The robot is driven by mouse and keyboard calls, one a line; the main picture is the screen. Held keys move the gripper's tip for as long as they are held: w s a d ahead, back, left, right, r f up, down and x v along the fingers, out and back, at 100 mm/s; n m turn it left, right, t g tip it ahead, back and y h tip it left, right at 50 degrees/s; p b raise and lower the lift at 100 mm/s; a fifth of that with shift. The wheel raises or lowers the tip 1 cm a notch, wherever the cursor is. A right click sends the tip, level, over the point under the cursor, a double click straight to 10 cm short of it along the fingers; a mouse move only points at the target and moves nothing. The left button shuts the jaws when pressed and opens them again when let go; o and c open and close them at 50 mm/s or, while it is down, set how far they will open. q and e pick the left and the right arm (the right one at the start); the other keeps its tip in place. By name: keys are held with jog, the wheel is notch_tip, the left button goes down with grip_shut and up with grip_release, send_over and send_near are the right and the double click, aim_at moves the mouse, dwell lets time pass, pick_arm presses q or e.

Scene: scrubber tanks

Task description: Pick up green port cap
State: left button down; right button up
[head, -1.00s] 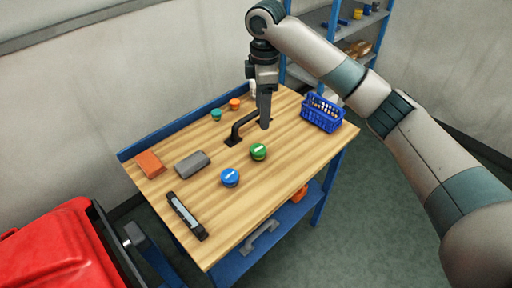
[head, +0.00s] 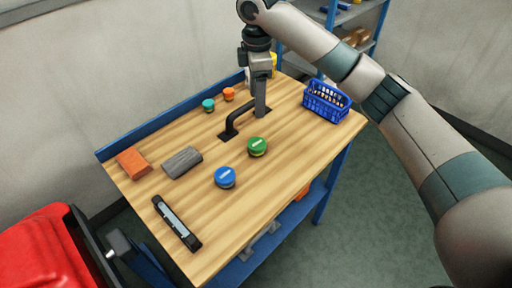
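The green port cap (head: 257,147) sits on the wooden tabletop, right of the blue cap (head: 225,177). It is round with a pale mark on top and a yellowish lower edge. My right gripper (head: 260,114) points down behind the green cap in the picture, beside the black handle, and is apart from the cap. Its fingers show as one narrow column, so I cannot tell whether it is open or shut. My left gripper is out of view.
The workbench (head: 290,165) also holds a black handle (head: 236,119), a blue basket (head: 326,101), small teal (head: 208,105) and orange (head: 228,94) caps, an orange block (head: 133,163), a grey block (head: 182,162) and a black bar tool (head: 177,223). A red scrubber tank (head: 40,248) stands lower left.

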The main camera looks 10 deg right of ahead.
jog(key=shift+s+r, duration=0.1)
jog(key=p, duration=0.3)
send_over(257, 143)
jog(key=f, duration=1.1)
jog(key=shift+w+d, duration=0.1)
jog(key=shift+w, duration=0.1)
jog(key=shift+f, duration=0.65)
jog(key=shift+f, duration=0.1)
jog(key=shift+s+f+p, duration=0.15)
jog(key=shift+f+p, duration=0.5)
jog(key=shift+p, duration=0.1)
notch_tip(257, 143, down, 3)
jog(key=shift+s+p, duration=0.1)
jog(key=shift+p, duration=0.45)
jog(key=shift+f, duration=0.35)
